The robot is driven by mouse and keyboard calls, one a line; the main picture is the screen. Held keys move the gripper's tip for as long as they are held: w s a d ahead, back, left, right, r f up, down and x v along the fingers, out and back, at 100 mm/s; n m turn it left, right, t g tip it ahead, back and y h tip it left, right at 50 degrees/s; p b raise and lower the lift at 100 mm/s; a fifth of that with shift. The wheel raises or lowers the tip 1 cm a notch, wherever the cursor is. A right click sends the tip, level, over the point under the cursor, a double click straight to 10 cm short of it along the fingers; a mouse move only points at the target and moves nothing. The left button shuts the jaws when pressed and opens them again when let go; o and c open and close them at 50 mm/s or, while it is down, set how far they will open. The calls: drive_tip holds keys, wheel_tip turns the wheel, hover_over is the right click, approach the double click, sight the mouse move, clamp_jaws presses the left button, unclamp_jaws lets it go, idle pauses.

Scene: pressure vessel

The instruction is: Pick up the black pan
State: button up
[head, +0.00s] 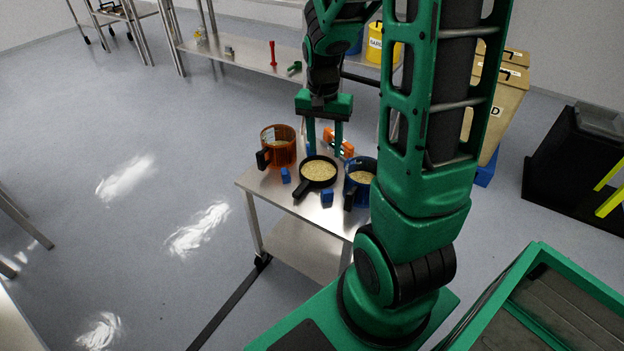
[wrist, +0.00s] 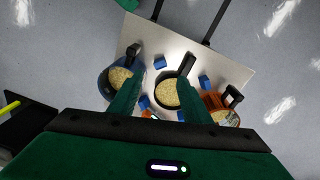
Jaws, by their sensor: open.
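The black pan (head: 318,171) stands on a small metal table, filled with a yellowish grainy content. Its handle points toward the front left in the head view. In the wrist view the pan (wrist: 168,93) lies between the two fingers in the picture, with its handle toward the upper right. My gripper (head: 324,150) is open and empty, above the table at the pan's far side, with its fingers pointing down. In the wrist view the fingers of my gripper (wrist: 160,92) are spread apart. I cannot tell exactly how high the fingertips are above the pan.
An orange pot (head: 278,147) stands left of the pan and a blue pot (head: 359,178) right of it, close by. Small blue blocks (head: 327,196) and an orange item (head: 340,145) share the table (head: 258,186). Open floor lies to the left.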

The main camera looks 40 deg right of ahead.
drive_tip(key=w+a+f+m, duration=0.1)
drive_tip(key=w+f+m, duration=0.2)
drive_tip(key=w+f, duration=0.7)
hover_over(303, 185)
drive_tip(key=shift+y, duration=0.4)
drive_tip(key=f, duration=0.6)
drive_tip(key=shift+s+a+f, duration=0.2)
drive_tip(key=shift+a+f, duration=0.1)
drive_tip(key=shift+w+d+f, duration=0.1)
drive_tip(key=shift+d+f, duration=0.05)
drive_tip(key=shift+f, duration=1.2)
drive_tip(key=shift+w+d+f, duration=0.1)
drive_tip(key=shift+d+f, duration=0.05)
drive_tip(key=shift+f, duration=1.15)
clamp_jaws()
